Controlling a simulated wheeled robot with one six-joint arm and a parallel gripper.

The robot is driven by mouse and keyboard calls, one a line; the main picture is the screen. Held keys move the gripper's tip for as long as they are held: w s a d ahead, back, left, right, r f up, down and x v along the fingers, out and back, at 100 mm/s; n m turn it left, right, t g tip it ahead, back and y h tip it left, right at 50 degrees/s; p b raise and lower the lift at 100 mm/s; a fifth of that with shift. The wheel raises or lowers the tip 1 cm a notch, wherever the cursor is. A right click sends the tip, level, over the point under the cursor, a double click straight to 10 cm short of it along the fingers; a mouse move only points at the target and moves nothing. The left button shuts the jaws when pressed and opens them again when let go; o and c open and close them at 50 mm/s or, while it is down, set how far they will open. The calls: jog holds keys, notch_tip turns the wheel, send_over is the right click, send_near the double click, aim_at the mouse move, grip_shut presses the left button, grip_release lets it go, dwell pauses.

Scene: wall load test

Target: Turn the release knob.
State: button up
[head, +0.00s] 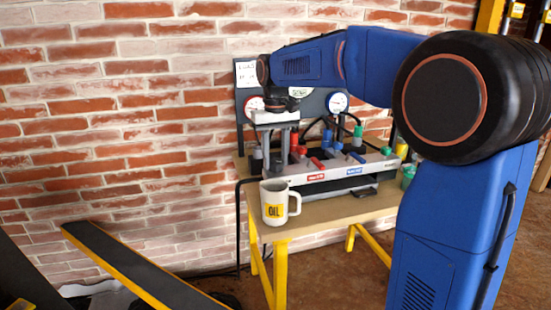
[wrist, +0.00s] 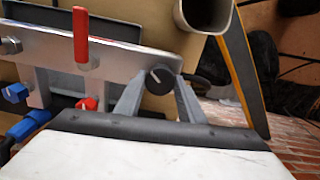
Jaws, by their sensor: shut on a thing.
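A round black knob (wrist: 159,80) with a pale pointer line sits at the end of the grey manifold block in the wrist view. My gripper (wrist: 162,74) has a grey finger on each side of it, shut on the knob. In the head view my gripper (head: 270,160) points down at the left end of the test bench unit (head: 335,182). The knob cannot be made out there.
A white mug marked OIL (head: 273,204) stands close by at the table's (head: 330,212) front left; its rim also shows in the wrist view (wrist: 205,14). A red lever (wrist: 81,35) and blue fittings (wrist: 15,92) are near. Gauges (head: 338,102) stand behind, before a brick wall.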

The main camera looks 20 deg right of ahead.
aim_at(276, 161)
jog(key=n, duration=0.4)
jog(key=shift+n, duration=2)
jog(key=o, duration=1)
jog(key=shift+o, duration=0.2)
notch_tip(276, 161, up, 17)
jog(key=shift+r, duration=0.2)
